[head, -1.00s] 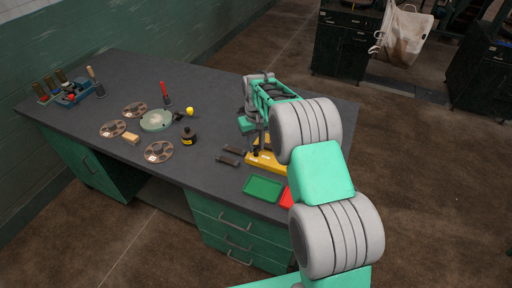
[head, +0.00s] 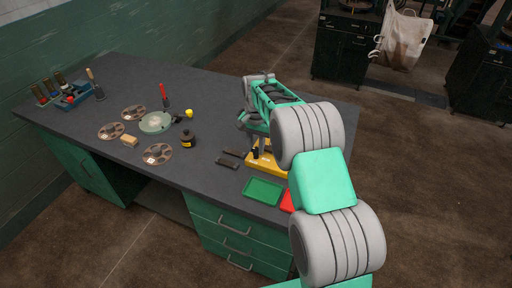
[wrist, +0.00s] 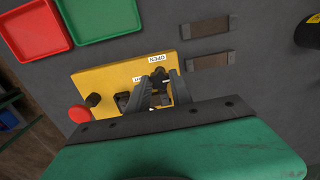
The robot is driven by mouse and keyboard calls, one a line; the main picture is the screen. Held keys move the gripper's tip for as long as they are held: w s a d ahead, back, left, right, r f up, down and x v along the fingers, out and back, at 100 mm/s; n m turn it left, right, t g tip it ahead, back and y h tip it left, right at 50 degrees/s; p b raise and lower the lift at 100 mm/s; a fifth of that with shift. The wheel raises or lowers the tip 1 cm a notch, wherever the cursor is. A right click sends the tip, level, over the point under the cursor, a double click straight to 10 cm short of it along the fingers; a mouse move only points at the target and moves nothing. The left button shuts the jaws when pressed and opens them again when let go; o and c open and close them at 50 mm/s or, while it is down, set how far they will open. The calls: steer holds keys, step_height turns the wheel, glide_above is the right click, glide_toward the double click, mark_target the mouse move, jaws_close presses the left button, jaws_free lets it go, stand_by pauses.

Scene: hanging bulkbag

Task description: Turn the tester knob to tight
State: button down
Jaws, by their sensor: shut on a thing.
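The yellow tester (head: 262,165) lies on the bench near its right end, partly hidden by my arm in the head view. In the wrist view the tester (wrist: 105,80) shows a label reading OPEN, upside down, and a second label partly covered by a finger. A red button (wrist: 79,113) and a dark round post (wrist: 94,100) are at its left end. My gripper (wrist: 158,92) is over the tester's right part, its fingers shut on the dark knob (wrist: 159,82). The knob is mostly hidden between the fingers, so its pointing direction cannot be told.
A green tray (head: 263,191) and a red tray (head: 288,201) lie in front of the tester. Two dark bars (head: 228,163) lie to its left. A black jar (head: 189,140), reels (head: 157,154) and tools are farther left. The bench between is clear.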

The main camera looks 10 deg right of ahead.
mark_target(256, 149)
stand_by(0.3)
steer(key=c, duration=1.1)
jaws_free()
steer(key=shift+c, duration=0.2)
step_height(256, 149, up, 8)
steer(key=shift+f+b, duration=0.1)
steer(key=shift+b, duration=0.4)
